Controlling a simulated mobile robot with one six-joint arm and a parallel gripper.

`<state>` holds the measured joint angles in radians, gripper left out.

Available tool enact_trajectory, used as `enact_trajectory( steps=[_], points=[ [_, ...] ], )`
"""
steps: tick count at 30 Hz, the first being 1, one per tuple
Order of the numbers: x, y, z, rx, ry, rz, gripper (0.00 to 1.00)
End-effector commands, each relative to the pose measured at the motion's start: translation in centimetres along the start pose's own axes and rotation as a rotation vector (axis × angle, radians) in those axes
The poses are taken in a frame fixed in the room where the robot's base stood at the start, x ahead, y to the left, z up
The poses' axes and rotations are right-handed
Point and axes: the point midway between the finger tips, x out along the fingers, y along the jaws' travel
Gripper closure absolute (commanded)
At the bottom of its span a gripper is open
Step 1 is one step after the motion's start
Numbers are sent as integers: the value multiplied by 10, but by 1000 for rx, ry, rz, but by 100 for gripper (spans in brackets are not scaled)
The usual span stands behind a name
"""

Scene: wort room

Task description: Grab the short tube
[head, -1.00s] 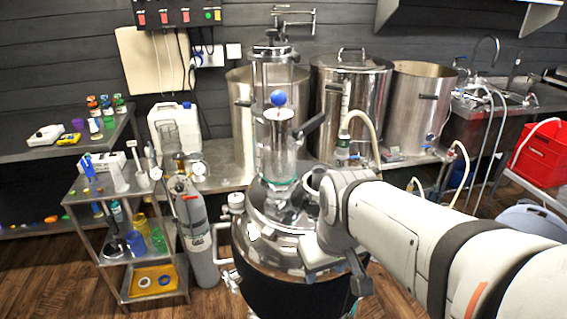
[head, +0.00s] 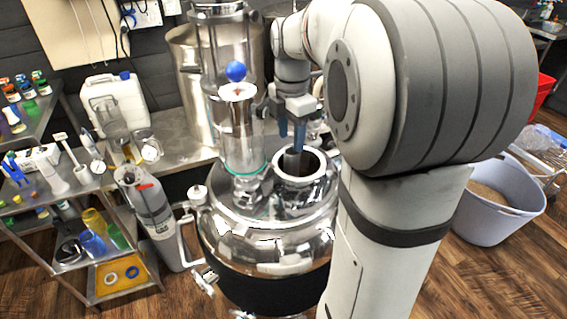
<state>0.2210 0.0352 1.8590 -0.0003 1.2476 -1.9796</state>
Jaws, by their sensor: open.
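A short grey tube (head: 292,163) shows in the head view at the open round port (head: 318,177) on top of the shiny steel vessel (head: 265,245). It looks upright, and its lower end is hidden inside the port. My gripper (head: 291,142) points down right above the tube, its dark blue fingers open. The fingertips are close to the tube's upper end; whether they touch or straddle it I cannot tell.
A tall steel and glass column (head: 240,130) with a blue ball (head: 236,71) stands just left of my gripper. A grey gas cylinder (head: 150,215) and a shelf cart (head: 75,245) stand at left. A grain-filled tub (head: 490,215) stands at right.

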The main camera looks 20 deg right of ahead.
Motion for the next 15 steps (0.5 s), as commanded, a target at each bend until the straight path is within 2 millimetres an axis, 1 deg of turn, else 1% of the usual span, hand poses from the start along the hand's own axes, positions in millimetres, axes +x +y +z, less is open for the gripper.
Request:
enact_trajectory(
  steps=[1, 8, 12, 15],
  points=[
    [6, -1, 1, 2, 2, -3, 54],
    [34, -4, 6, 18, 2, -3, 54],
    [56, -5, 8, 24, 2, -4, 54],
    [66, -6, 9, 27, 1, -2, 54]
  ],
)
